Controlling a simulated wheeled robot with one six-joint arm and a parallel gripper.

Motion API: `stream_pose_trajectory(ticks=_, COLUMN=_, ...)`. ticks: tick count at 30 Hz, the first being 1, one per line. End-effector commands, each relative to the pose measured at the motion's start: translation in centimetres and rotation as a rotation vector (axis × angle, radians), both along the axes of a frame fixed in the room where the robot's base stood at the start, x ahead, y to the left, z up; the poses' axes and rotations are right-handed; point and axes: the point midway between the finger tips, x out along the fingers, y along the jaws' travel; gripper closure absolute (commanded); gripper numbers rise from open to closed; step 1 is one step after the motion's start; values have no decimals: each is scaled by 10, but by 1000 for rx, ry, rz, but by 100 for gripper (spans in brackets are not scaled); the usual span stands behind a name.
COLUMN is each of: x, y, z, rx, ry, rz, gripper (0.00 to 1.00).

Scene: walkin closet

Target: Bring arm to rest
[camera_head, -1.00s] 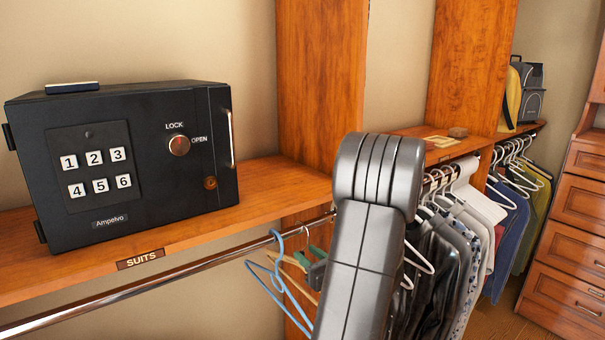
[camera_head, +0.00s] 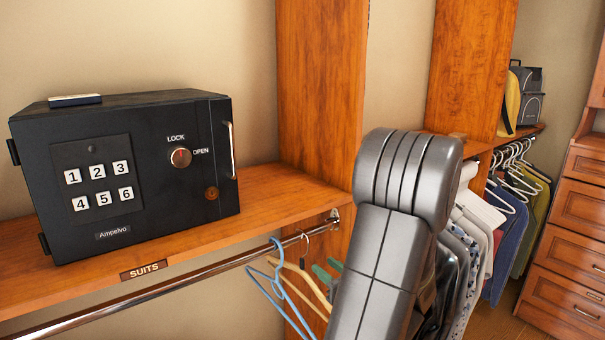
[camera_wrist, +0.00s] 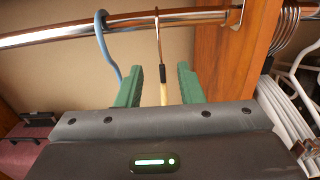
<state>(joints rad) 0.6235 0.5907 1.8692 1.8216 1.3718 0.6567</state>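My gripper (camera_wrist: 160,78) shows in the wrist view with its two green fingers apart and nothing clasped between them. The wooden hanger (camera_wrist: 163,92) shows in the gap beyond the fingers, and I cannot tell how far off it is. In the head view my grey arm (camera_head: 385,250) rises in front of the hanging clothes. Part of a green finger (camera_head: 326,276) shows left of the arm, near the wooden hanger (camera_head: 305,285) and the blue hanger (camera_head: 280,295). The rest of the gripper is hidden behind the arm.
A black safe (camera_head: 150,185) stands on the wooden shelf (camera_head: 270,195) at left. A metal rail (camera_head: 200,280) runs below the shelf and holds the hangers. Clothes (camera_head: 510,235) hang at right, beside a drawer unit (camera_head: 570,230). An upright wooden panel (camera_head: 322,80) stands behind the arm.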

Motion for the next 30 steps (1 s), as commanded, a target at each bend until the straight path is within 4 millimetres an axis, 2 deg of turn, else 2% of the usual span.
stream_pose_trajectory(ticks=9, x=-42, y=-31, z=1, rx=0, ry=0, rz=-3, gripper=66)
stream_pose_trajectory(ticks=15, x=-58, y=-43, z=1, rx=1, ry=-1, rz=-2, gripper=66)
stream_pose_trajectory(ticks=30, x=-65, y=-47, z=0, rx=0, ry=0, rz=0, gripper=66)
